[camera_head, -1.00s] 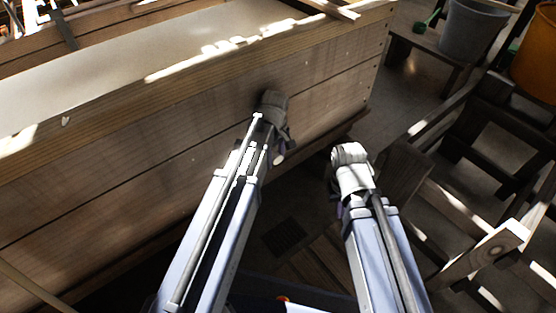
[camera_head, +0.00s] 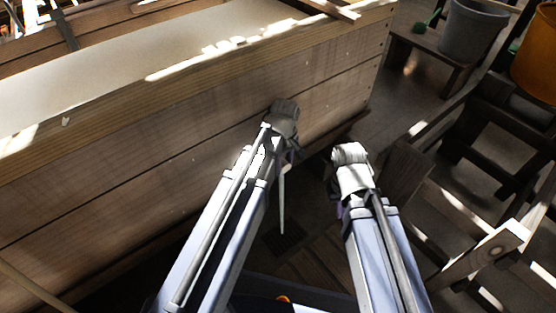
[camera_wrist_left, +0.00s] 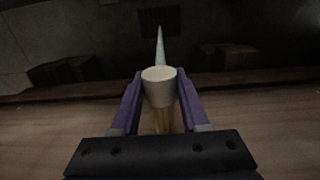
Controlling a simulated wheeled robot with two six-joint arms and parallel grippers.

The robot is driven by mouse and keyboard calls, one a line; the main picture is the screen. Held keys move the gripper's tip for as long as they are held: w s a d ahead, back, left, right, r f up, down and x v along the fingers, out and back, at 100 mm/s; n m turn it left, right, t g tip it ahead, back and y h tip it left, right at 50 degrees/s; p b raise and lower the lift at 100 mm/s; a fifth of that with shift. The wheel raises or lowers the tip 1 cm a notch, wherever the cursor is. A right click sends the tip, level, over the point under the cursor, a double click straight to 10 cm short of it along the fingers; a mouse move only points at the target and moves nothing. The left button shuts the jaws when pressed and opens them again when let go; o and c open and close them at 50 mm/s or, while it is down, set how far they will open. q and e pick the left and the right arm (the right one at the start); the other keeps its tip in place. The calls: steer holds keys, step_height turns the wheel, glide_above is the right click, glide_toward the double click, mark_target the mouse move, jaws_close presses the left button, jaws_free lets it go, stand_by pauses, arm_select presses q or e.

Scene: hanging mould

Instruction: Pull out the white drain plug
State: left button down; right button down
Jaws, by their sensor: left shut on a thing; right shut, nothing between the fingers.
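The white drain plug (camera_wrist_left: 159,85) is between the purple fingers of my left gripper (camera_wrist_left: 159,100), which is shut on it. A tan part shows just below its pale round end in the left wrist view. In the head view my left gripper (camera_head: 288,154) is close to the vat's plank side (camera_head: 150,160), and its own wrist hides the plug. A thin pale stream (camera_head: 282,205) runs down below it; it also shows beyond the plug in the left wrist view (camera_wrist_left: 160,45). The drain hole is hidden. My right gripper (camera_head: 340,208) is shut and empty, apart from the vat.
A dark wooden frame (camera_head: 402,172) stands close to the right of my right arm. A grey bucket (camera_head: 470,32) on a low bench and an orange bucket (camera_head: 538,65) are at the back right. A dark floor grate (camera_head: 285,237) lies below the stream.

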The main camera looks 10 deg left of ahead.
arm_select(q)
steer(key=shift+c, duration=1.6)
jaws_free()
steer(key=shift+s+d, duration=0.15)
steer(key=shift+r, duration=0.1)
step_height(320, 180, up, 8)
steer(key=p, duration=0.8)
